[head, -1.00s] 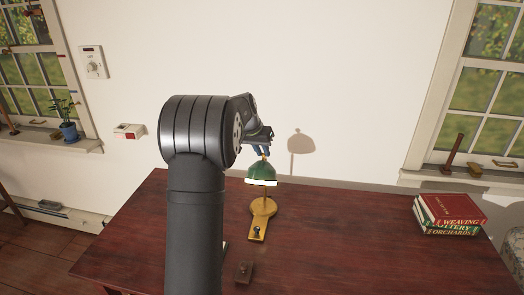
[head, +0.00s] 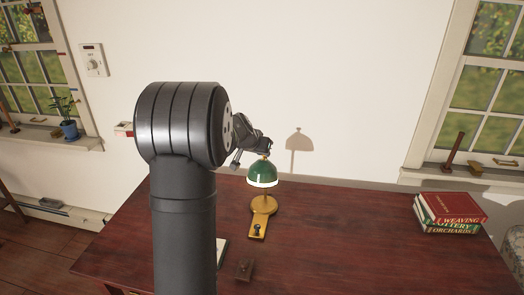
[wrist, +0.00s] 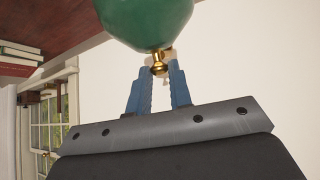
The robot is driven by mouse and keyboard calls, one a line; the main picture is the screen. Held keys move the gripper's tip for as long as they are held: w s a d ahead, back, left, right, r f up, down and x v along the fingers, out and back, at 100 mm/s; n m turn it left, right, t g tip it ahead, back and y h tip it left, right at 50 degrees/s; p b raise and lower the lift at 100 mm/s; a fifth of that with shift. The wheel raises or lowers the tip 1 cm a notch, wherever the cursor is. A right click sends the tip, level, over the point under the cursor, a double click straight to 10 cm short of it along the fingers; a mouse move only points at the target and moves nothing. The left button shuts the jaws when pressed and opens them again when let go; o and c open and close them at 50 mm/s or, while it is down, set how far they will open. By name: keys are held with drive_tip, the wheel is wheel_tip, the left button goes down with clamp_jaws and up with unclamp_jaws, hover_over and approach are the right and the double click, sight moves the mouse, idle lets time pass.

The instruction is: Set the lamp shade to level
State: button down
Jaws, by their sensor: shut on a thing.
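The desk lamp has a green dome shade (head: 262,173) with a bright white rim, on a yellow-brass base (head: 260,222) on the desk. In the head view the shade looks about level, its rim close to horizontal. In the wrist view the green shade (wrist: 146,20) fills the top, with a brass knob (wrist: 160,66) at its crown. My gripper (wrist: 160,70) has its blue fingers shut on this knob, one on each side. In the head view my gripper (head: 264,150) is at the shade's top, its fingertips hardly visible.
A stack of books (head: 450,213) lies at the desk's right. The wall (head: 350,80) is close behind the lamp. The desk (head: 350,240) between lamp and books is clear.

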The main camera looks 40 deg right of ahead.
drive_tip(key=shift+s+a+f+t+h, duration=0.1)
drive_tip(key=shift+s+a+t+h, duration=0.1)
drive_tip(key=shift+t+h, duration=0.45)
idle(0.4)
drive_tip(key=c, duration=1.3)
unclamp_jaws()
drive_tip(key=v, duration=1.7)
drive_tip(key=shift+a, duration=0.15)
